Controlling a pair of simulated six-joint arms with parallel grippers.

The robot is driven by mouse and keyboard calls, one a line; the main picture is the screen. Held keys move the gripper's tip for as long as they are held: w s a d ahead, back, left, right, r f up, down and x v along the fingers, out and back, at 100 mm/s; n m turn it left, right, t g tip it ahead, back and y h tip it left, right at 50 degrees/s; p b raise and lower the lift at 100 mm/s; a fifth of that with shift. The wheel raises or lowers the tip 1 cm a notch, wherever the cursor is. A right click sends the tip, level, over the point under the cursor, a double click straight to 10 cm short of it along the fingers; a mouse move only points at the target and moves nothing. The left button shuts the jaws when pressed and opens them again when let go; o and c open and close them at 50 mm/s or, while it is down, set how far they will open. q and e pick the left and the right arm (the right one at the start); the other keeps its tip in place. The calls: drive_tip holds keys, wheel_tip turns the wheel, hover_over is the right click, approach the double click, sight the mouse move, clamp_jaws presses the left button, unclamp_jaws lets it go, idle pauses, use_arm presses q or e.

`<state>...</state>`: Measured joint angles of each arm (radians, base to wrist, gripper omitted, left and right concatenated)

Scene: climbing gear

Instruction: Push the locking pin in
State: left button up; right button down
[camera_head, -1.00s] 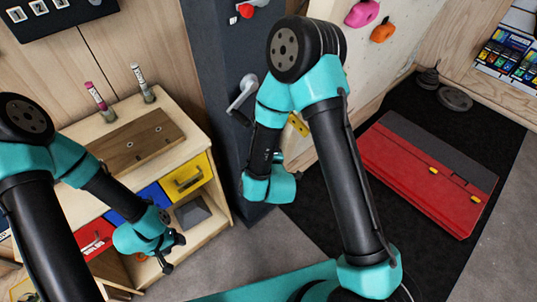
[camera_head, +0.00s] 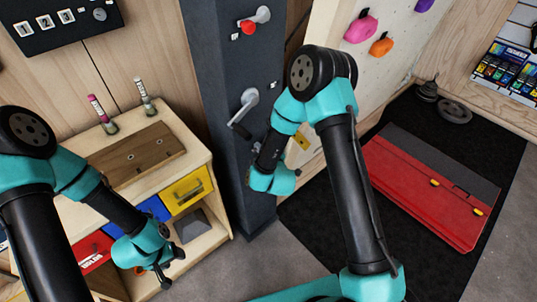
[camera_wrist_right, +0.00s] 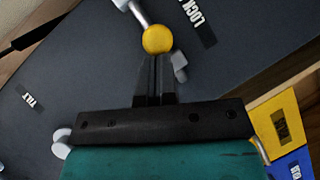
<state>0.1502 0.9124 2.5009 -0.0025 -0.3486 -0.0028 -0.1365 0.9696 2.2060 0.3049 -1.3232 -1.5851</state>
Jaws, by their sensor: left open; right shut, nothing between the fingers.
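The locking pin shows in the right wrist view as a yellow ball knob (camera_wrist_right: 158,39) on the dark grey column, beside a white label starting "LOCK". My right gripper (camera_wrist_right: 157,60) is shut and empty, and its fingertips line up with the knob's lower edge. I cannot tell if they touch. In the head view my right wrist is in front of the lower column (camera_head: 215,95) and hides the pin and most of the fingers. My left gripper (camera_head: 171,268) is open and empty in front of the wooden cabinet, away from the column.
A crank handle (camera_head: 243,108) and a red-knobbed lever (camera_head: 249,27) stick out from the column above my right wrist. The wooden cabinet (camera_head: 222,180) with coloured drawers stands to the left. A red folded mat (camera_head: 415,190) lies on the floor at right.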

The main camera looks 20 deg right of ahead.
drive_tip(key=d, duration=0.1)
drive_tip(key=w+d, duration=0.2)
drive_tip(key=d, duration=0.1)
idle(0.3)
drive_tip(key=a+r+v, duration=0.1)
drive_tip(key=a+v, duration=0.1)
drive_tip(key=v, duration=1.1)
drive_tip(key=shift+w+a, duration=0.2)
drive_tip(key=shift+w, duration=0.05)
